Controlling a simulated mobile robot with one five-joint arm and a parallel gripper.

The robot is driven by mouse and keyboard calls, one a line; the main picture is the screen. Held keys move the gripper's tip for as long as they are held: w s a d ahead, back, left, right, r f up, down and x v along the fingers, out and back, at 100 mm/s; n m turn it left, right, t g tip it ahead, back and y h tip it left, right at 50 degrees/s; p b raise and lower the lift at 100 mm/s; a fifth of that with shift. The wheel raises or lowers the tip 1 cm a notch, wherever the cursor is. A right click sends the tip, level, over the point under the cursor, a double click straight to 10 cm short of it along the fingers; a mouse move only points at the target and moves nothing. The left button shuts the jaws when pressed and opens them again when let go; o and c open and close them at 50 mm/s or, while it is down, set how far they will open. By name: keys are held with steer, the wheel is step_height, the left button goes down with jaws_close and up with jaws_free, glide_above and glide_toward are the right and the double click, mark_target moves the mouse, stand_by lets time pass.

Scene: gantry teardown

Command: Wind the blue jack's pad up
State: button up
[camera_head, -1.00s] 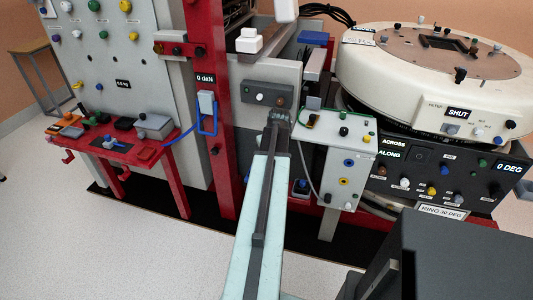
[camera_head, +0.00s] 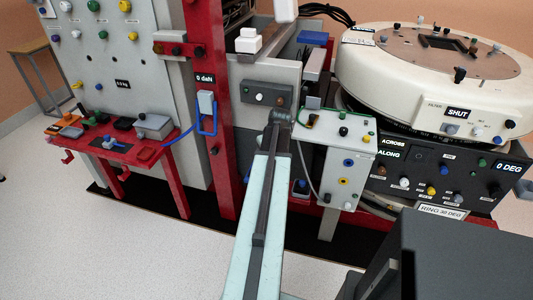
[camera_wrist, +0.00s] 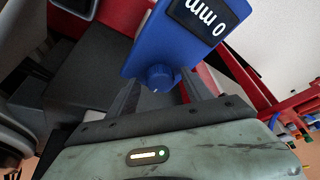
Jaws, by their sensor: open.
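The blue jack (camera_wrist: 178,40) shows in the wrist view as a blue body with a black display reading 0 mm. A round blue knob (camera_wrist: 160,76) with a small pale mark sticks out from its near face. My gripper (camera_wrist: 162,84) is open, its two dark fingers on either side of the knob. I cannot tell whether they touch it. In the head view my arm's wrist end (camera_head: 280,118) hides the fingers. The jack's pad cannot be made out.
The white control box (camera_head: 340,160) stands close to the right of my arm in the head view. The red column (camera_head: 216,165) is to the left, with a grey panel (camera_head: 266,93) behind the wrist.

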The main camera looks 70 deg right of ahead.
steer(key=shift+r, duration=0.1)
steer(key=p+v, duration=0.7)
steer(key=shift+r, duration=0.3)
steer(key=shift+s+a, duration=0.1)
steer(key=shift+s, duration=0.05)
